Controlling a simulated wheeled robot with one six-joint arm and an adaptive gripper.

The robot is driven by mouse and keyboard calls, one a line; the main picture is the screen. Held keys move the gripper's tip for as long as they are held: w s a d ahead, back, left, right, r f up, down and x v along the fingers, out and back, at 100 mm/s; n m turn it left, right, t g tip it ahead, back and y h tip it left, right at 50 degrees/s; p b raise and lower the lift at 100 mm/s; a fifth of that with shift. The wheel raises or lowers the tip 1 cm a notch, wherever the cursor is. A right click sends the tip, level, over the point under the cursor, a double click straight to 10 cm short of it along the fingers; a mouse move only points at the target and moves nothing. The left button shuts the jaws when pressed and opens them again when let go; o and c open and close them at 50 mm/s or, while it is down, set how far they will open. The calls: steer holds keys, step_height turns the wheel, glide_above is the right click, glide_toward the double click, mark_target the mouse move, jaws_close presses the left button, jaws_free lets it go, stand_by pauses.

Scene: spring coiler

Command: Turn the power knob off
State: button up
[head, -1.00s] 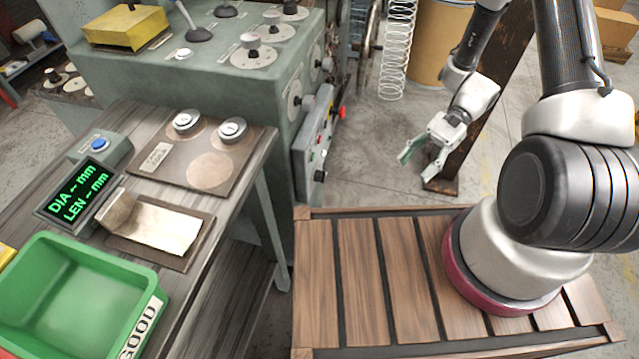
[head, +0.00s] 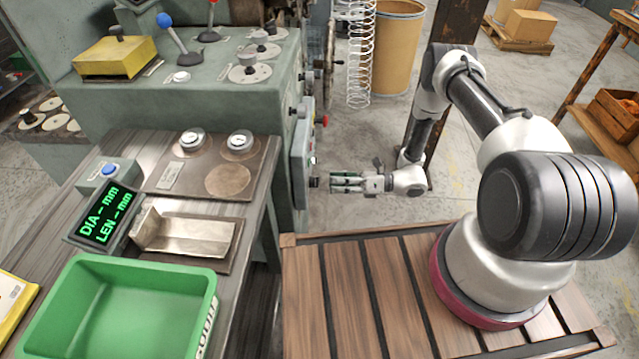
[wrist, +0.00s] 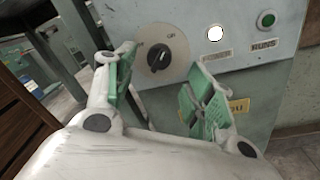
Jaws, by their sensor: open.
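The power knob (wrist: 158,58) is a black knob on a round beige dial, on the grey control panel (wrist: 195,22) in the wrist view. Nothing is between the fingers. In the head view my gripper (head: 335,182) points left at the side panel of the green machine (head: 298,165), and the knob is largely hidden there.
A white round lamp (wrist: 215,34) and a green button (wrist: 266,20) sit right of the knob. In the head view, a workbench with a green bin (head: 120,300) stands at left, and a wire coil (head: 360,60) hangs behind the gripper.

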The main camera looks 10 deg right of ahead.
mark_target(314, 182)
steer(key=shift+w+a, duration=0.15)
steer(key=shift+a, duration=1.25)
steer(key=shift+w+a, duration=0.15)
steer(key=shift+a, duration=1.2)
steer(key=c, duration=1)
steer(key=shift+c, duration=0.2)
steer(key=shift+n, duration=0.3)
steer(key=shift+s+r+n+t+h, duration=0.1)
steer(key=shift+n+t+h, duration=0.2)
steer(key=shift+n, duration=3.8)
steer(key=shift+n+t+h, duration=0.2)
steer(key=shift+n+h, duration=0.1)
steer(key=shift+n, duration=3.8)
